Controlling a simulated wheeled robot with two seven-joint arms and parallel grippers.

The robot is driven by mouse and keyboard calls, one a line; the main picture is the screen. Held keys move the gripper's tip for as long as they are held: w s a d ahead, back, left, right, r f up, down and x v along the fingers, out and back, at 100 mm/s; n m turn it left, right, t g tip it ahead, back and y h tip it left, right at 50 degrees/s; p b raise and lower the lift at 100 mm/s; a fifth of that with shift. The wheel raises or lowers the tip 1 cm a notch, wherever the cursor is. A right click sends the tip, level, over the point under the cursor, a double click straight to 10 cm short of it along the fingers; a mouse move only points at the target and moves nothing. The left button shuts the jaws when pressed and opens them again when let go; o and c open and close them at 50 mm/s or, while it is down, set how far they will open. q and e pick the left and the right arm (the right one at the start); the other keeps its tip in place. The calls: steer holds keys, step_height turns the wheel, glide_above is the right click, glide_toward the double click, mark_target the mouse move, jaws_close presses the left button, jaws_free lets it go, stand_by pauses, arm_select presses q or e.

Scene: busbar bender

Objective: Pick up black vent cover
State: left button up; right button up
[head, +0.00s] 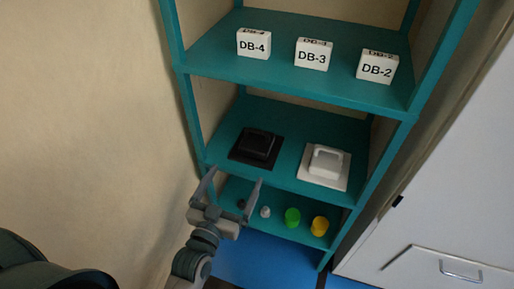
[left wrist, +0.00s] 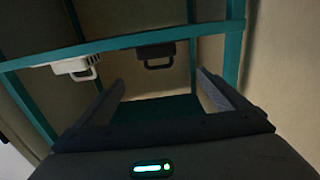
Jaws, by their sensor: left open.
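The black vent cover (head: 256,147), a square plate with a raised block, lies on the left of the middle teal shelf. In the left wrist view the black vent cover (left wrist: 157,54) shows its handle, above the space between my fingers. My left gripper (head: 236,178) is open and empty, in front of and slightly below that shelf's front edge, apart from the cover. Its two fingers also show in the left wrist view (left wrist: 160,82). My right gripper is not in view.
A white vent cover (head: 325,165) with a handle lies to the right on the same shelf. White blocks marked DB-4 (head: 254,44), DB-3 (head: 313,55) and DB-2 (head: 377,67) stand above. Small knobs, including green (head: 292,217) and yellow (head: 319,226), sit on the lower shelf. A wall (head: 90,110) is at left.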

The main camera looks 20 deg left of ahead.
arm_select(q)
steer(key=shift+w, duration=0.1)
glide_toward(257, 140)
steer(key=w, duration=0.3)
steer(key=w+r, duration=0.1)
steer(key=w, duration=0.1)
steer(key=shift+a, duration=0.2)
stand_by(0.4)
steer(key=shift+w+d+f+b, duration=0.1)
steer(key=shift+w+d+b, duration=0.1)
steer(key=shift+w, duration=1.1)
steer(key=shift+w+d+f+b, duration=0.1)
steer(key=shift+w+b, duration=0.1)
steer(key=shift+w, duration=1.1)
steer(key=c, duration=1.2)
